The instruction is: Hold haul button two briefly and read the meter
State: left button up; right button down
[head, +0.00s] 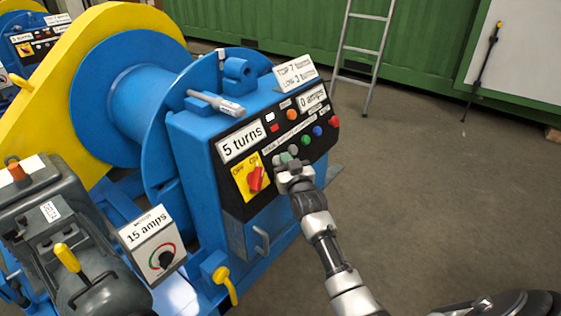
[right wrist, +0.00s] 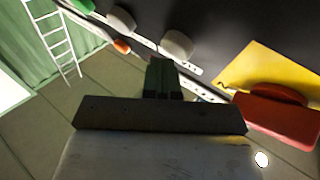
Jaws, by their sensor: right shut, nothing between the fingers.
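The blue control box carries a black panel (head: 296,155) with a row of round buttons. They include grey ones (head: 293,150), a green one (head: 305,140), a blue one (head: 317,131) and a red one (head: 333,120). Their labels are too small to read. The meter (head: 313,97) above the row reads "0 amps". My right gripper (head: 287,166) is shut and empty, at the grey buttons at the row's left end. In the right wrist view its fingertips (right wrist: 163,77) lie just below a pale button (right wrist: 175,45); contact cannot be told. My left gripper is not in view.
A "5 turns" display (head: 240,142) and a red rotary switch (head: 257,178) on a yellow plate are left of my gripper. A "15 amps" box (head: 148,235) stands lower left. The winch drum (head: 120,95) rises behind. Floor (head: 420,200) at right is clear.

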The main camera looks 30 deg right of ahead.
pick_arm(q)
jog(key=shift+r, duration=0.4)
pick_arm(e)
jog(key=shift+w+a, duration=0.1)
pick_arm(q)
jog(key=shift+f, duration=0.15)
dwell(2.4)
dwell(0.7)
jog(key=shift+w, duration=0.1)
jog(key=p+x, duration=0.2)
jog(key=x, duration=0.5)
pick_arm(e)
jog(key=shift+s+d+r, duration=0.2)
jog(key=shift+s, duration=0.2)
jog(key=shift+s+d+r, duration=0.15)
jog(key=shift+s, duration=0.2)
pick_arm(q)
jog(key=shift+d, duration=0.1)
